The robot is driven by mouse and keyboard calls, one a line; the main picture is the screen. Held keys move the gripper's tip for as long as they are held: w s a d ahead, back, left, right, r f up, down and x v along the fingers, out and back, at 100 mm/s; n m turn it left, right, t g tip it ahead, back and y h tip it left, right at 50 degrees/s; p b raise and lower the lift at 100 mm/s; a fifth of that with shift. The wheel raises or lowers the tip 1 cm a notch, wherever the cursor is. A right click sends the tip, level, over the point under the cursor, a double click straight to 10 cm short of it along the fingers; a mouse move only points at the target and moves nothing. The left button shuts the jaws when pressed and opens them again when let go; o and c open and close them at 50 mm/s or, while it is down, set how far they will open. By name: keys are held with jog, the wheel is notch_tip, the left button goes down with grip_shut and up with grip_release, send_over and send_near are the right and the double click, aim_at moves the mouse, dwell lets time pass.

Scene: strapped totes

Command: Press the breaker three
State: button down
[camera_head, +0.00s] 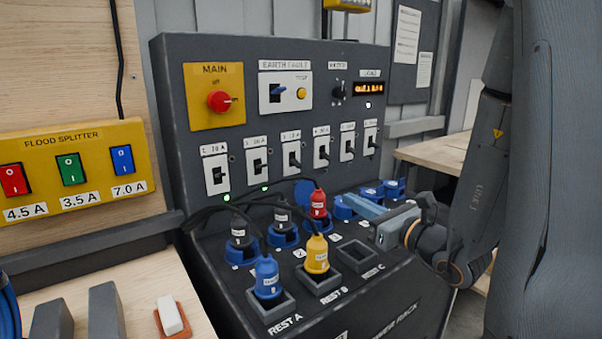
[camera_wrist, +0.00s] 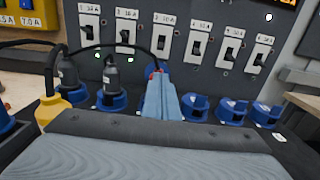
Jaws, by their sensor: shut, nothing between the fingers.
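Breaker three (camera_head: 291,153) is the third from the left in a row of white breakers on the dark rack panel. It also shows in the wrist view (camera_wrist: 163,38), above my fingertips; its black lever is too small to read its position surely. No green light shows below it. My gripper (camera_head: 350,203) is shut and empty, low over the socket shelf, right of and below breaker three in the head view. In the wrist view its blue-grey fingers (camera_wrist: 160,82) point toward the panel, apart from the breaker, and partly hide a red plug.
Plugs with black cables stand on the shelf, including a red plug (camera_head: 318,204), a yellow plug (camera_head: 316,256) and a blue plug (camera_head: 267,278). Green lights show below the first breaker (camera_head: 215,173) and second breaker (camera_head: 257,163). A yellow flood splitter (camera_head: 75,170) is at left.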

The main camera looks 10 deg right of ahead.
aim_at(304, 181)
jog(key=shift+a, duration=0.1)
jog(key=p+x, duration=0.4)
jog(key=x, duration=1.6)
jog(key=shift+r, duration=0.15)
